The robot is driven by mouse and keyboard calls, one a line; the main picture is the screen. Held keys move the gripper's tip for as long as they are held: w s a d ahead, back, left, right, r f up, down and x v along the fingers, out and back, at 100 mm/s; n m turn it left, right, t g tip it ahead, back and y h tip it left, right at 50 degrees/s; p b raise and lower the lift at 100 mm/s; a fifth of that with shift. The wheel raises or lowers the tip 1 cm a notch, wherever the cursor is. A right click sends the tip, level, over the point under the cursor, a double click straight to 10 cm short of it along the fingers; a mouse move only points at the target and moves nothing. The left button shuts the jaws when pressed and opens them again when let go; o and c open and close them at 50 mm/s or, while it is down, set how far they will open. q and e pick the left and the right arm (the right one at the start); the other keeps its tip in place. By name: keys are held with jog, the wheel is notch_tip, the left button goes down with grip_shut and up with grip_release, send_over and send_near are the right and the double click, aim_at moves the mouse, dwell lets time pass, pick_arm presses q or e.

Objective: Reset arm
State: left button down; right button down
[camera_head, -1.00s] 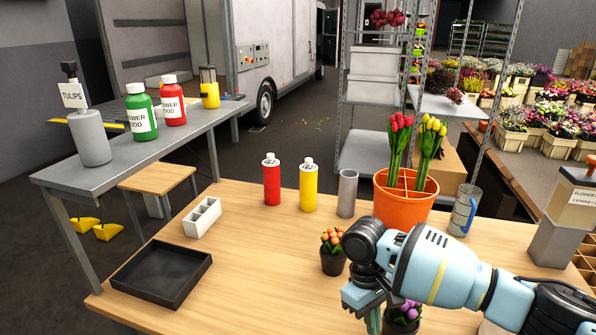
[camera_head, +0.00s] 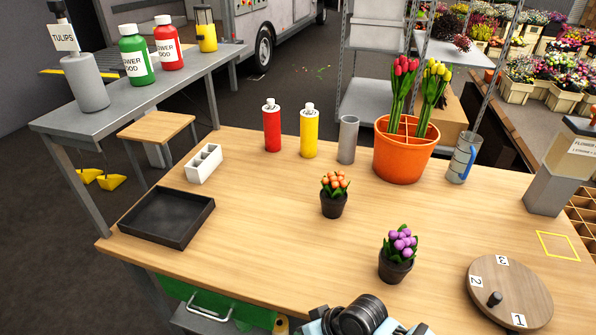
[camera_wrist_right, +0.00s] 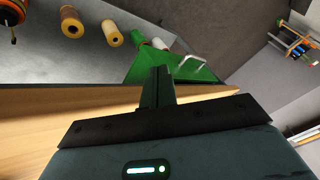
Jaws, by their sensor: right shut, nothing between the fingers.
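My right arm shows only as a pale blue and black link at the bottom edge of the head view; its gripper is out of that picture. In the right wrist view my right gripper (camera_wrist_right: 158,82) is shut and empty, its dark fingers together beside the wooden table edge. Red and yellow tulips stand in an orange divided bucket (camera_head: 404,158) at the back of the wooden table (camera_head: 300,245). My left gripper is in neither current view.
Potted orange flowers (camera_head: 334,195) and potted purple flowers (camera_head: 397,255) stand mid-table. A black tray (camera_head: 165,235) is at the left, a numbered round disc (camera_head: 510,290) at the front right. A green cabinet (camera_head: 230,308) with a handle is below the front edge.

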jog(key=s+d+f+m+t+h, duration=0.1)
jog(key=s+d+f+t+h, duration=0.1)
jog(key=s+d, duration=0.5)
jog(key=s+d+f+m+t+h, duration=0.2)
jog(key=s+d+t, duration=0.3)
jog(key=s+d, duration=0.3)
jog(key=d+f, duration=0.1)
jog(key=d, duration=0.3)
jog(key=shift+s+d+f+h, duration=0.15)
jog(key=shift+f+h, duration=0.05)
jog(key=shift+h, duration=0.2)
